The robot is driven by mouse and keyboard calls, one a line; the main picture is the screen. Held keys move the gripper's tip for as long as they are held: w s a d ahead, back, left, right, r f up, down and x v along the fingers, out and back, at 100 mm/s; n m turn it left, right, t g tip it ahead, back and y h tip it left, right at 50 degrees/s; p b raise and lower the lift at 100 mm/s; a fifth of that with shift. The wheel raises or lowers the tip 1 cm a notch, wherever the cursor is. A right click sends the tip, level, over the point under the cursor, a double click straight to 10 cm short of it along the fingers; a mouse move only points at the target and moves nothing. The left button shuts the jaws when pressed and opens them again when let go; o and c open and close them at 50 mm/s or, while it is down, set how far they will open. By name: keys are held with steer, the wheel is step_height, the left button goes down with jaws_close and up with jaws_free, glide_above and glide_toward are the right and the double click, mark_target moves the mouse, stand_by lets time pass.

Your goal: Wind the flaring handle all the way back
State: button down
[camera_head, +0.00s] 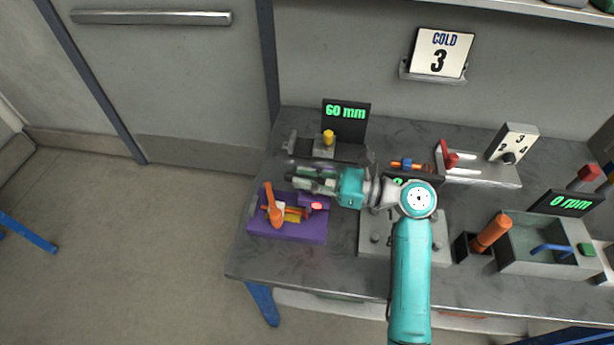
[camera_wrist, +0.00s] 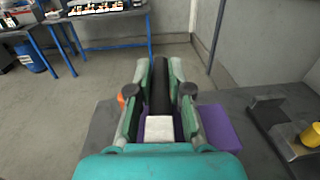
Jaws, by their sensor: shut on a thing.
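The purple flaring station (camera_head: 290,232) stands at the table's left front, with an orange lever (camera_head: 272,208) and a red-lit spot (camera_head: 317,205) on it. My gripper (camera_head: 297,180) is above its rear edge, pointing left. In the wrist view my gripper (camera_wrist: 160,75) is closed around a black, rod-like handle grip (camera_wrist: 160,95) lying lengthwise between the fingers. A white block (camera_wrist: 159,128) shows below the grip, and the purple base (camera_wrist: 217,128) shows to the right. Where the grip joins the station is hidden by my gripper and arm.
A bracket with a yellow knob (camera_head: 328,137) and a "60 mm" display (camera_head: 346,115) stand just behind my gripper. My arm crosses a grey plate (camera_head: 375,240). To the right are a lever fixture (camera_head: 480,170), an orange cylinder (camera_head: 490,232) and a grey tank (camera_head: 540,245).

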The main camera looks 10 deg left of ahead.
mark_target(319, 178)
steer(key=shift+n+g, duration=1.1)
steer(key=shift+g, duration=0.6)
steer(key=shift+n+g, duration=1.1)
steer(key=shift+g, duration=0.6)
steer(key=shift+s, duration=0.1)
steer(key=c, duration=1.1)
jaws_free()
steer(key=shift+d, duration=0.1)
steer(key=shift+v, duration=3.7)
steer(key=shift+r, duration=0.1)
